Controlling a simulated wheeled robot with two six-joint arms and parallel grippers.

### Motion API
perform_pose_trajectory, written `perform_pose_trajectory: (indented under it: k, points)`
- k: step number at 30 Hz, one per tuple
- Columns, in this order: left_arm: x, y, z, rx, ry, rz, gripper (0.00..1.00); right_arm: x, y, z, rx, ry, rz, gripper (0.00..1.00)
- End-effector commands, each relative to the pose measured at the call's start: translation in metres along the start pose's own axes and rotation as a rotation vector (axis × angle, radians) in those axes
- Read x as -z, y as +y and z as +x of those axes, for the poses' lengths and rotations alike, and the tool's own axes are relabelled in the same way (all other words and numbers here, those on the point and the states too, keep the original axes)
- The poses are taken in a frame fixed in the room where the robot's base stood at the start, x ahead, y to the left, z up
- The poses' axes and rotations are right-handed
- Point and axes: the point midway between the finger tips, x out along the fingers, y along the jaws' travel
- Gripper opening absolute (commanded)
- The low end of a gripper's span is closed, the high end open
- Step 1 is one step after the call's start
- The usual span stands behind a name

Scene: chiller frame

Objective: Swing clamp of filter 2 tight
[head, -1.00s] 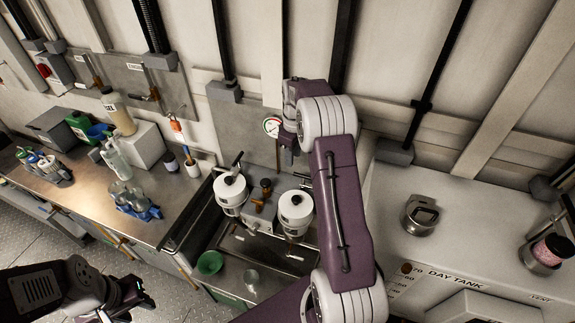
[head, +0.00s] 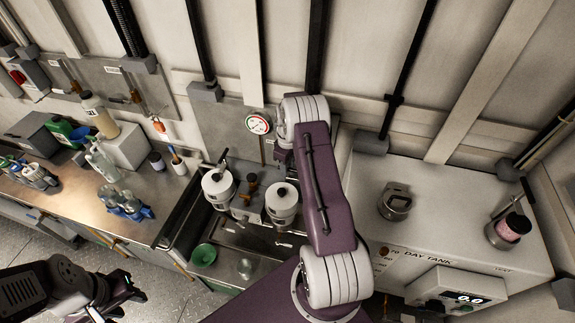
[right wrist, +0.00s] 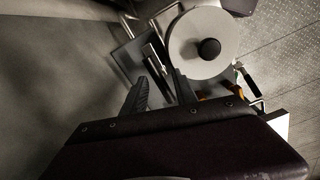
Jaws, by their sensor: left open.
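Two white filter housings with black knobs stand side by side in the head view, the left one (head: 218,188) and the right one (head: 283,203). I cannot read which is filter 2. A black-handled lever (head: 223,158) stands up behind the left housing. The right wrist view shows one white housing (right wrist: 208,43), apparently the right one, with a metal clamp lever (right wrist: 154,60) beside it. My right gripper (right wrist: 160,92) is open, its fingertips close to that lever; contact is unclear. The arm hides it in the head view. My left gripper (head: 112,300) is open and empty, low left.
A brass valve (head: 250,187) sits between the housings, a gauge (head: 257,124) on the wall behind. Bottles crowd the left bench (head: 150,190). The day tank (head: 440,220) is at the right.

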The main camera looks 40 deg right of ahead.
Motion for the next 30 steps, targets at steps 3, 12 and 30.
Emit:
perform_pose_trajectory:
  k: [3, 12, 30]
  points:
    - [0.0002, 0.0, -0.0018, 0.0, 0.0, 0.0, 0.4, 0.0001, 0.0, 0.0048, -0.001, 0.001, 0.0, 0.34]
    - [0.0001, 0.0, -0.0012, 0.0, 0.0, 0.0, 0.4, 0.0001, 0.0001, 0.0052, -0.001, 0.001, 0.0, 0.04]
    - [-0.0005, -0.0001, 0.005, 0.0, 0.0, 0.0, 0.4, 0.0009, 0.0003, 0.006, -0.002, 0.003, 0.097, 0.0]
